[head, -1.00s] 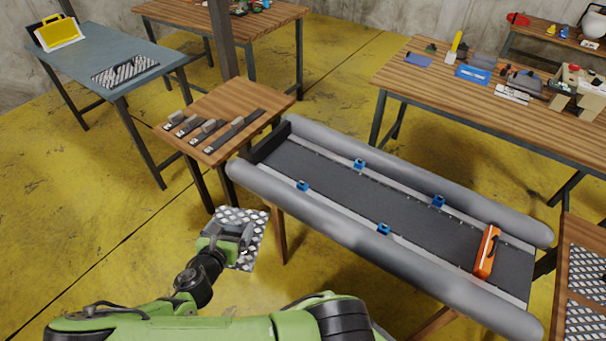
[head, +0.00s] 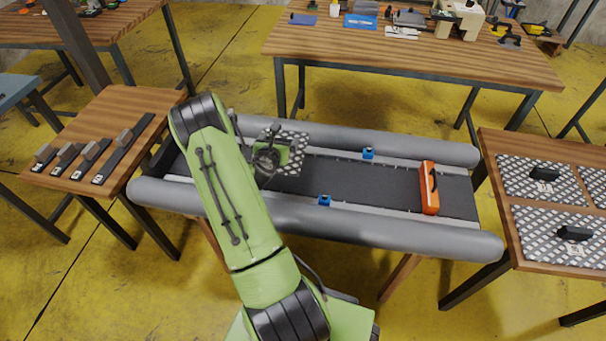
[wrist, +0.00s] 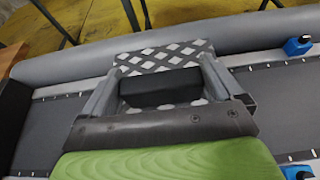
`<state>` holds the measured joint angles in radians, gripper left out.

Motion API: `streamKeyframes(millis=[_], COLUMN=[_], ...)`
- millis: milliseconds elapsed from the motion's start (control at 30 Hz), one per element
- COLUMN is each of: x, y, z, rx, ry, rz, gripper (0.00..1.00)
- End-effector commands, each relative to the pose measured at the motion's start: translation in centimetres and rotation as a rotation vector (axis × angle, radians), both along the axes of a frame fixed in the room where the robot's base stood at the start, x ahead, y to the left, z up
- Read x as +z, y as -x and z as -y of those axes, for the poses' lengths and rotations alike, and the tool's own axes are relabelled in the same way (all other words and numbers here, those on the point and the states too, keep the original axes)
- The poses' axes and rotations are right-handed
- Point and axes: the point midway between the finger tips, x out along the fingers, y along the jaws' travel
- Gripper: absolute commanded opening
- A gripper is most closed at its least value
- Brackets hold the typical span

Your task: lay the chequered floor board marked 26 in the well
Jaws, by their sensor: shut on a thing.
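My gripper (head: 268,158) is shut on the black handle (wrist: 160,92) of a chequered metal floor board (head: 292,160). The board also shows in the wrist view (wrist: 165,58), beyond the handle; its number is not visible. I hold the board over the left half of the boat's well (head: 385,182), a long dark grey floor between two grey tubes. My arm hides the well's left part in the head view. I cannot tell whether the board touches the floor.
Blue clips (head: 368,153) (head: 325,200) sit along the well's edges. More chequered boards (head: 565,250) lie on the right table. Dark strips with handles (head: 125,148) lie on the left table.

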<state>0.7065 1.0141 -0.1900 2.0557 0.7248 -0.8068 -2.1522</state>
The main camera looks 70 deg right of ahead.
Motion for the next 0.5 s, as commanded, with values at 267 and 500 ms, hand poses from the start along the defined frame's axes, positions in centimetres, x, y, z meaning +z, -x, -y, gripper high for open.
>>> streamKeyframes(millis=[267,500], x=[-5.9,-9.3], y=[0.0,0.0], z=[-0.1,-0.1], rx=[0.000,0.000], ry=[-0.003,-0.002], rz=[-0.001,-0.001], gripper=[0.52,0.52])
